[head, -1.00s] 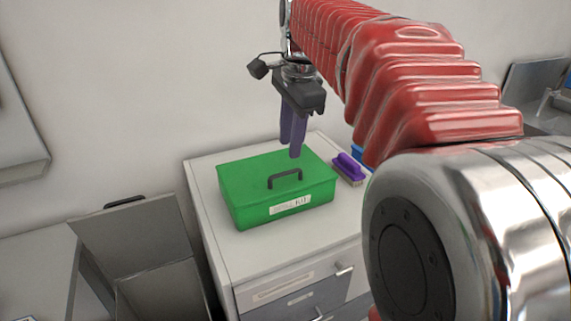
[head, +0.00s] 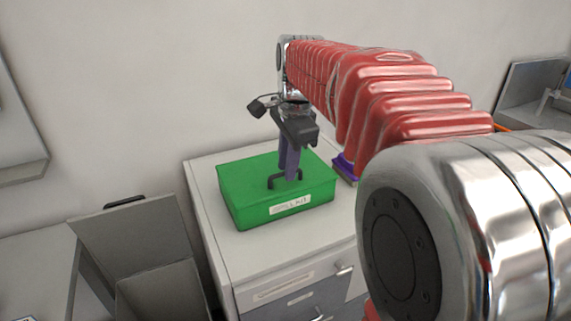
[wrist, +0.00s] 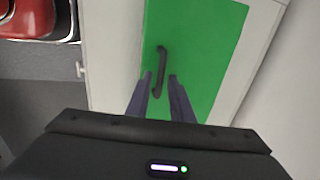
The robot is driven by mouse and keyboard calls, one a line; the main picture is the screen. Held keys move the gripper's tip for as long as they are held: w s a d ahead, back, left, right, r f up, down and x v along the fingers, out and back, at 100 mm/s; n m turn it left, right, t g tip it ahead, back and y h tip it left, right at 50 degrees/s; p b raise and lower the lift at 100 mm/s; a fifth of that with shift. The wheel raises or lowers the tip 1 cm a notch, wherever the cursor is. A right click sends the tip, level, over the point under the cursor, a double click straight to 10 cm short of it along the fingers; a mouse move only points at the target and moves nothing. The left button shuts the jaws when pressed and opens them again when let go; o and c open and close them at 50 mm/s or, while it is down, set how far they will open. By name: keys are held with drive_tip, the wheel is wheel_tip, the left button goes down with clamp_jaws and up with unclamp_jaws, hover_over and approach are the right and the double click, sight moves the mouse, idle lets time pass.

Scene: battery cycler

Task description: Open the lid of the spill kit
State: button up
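The spill kit (head: 250,208) is a green box with a white label on its front, standing on a white cabinet in the head view. Its lid is closed. A dark handle (head: 271,182) sits on the lid, partly hidden by a finger; it also shows in the wrist view (wrist: 162,65). My gripper (head: 289,176) points down over the lid, its purple fingers close to the handle. In the wrist view the two fingertips (wrist: 160,80) are apart, with the handle's near end between or just beyond them. I cannot tell whether they touch it.
The white cabinet top (head: 240,252) has bare room in front of the box. A purple brush (head: 346,167) lies right of the box, partly hidden by my arm. The wall is close behind.

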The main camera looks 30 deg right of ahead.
clamp_jaws()
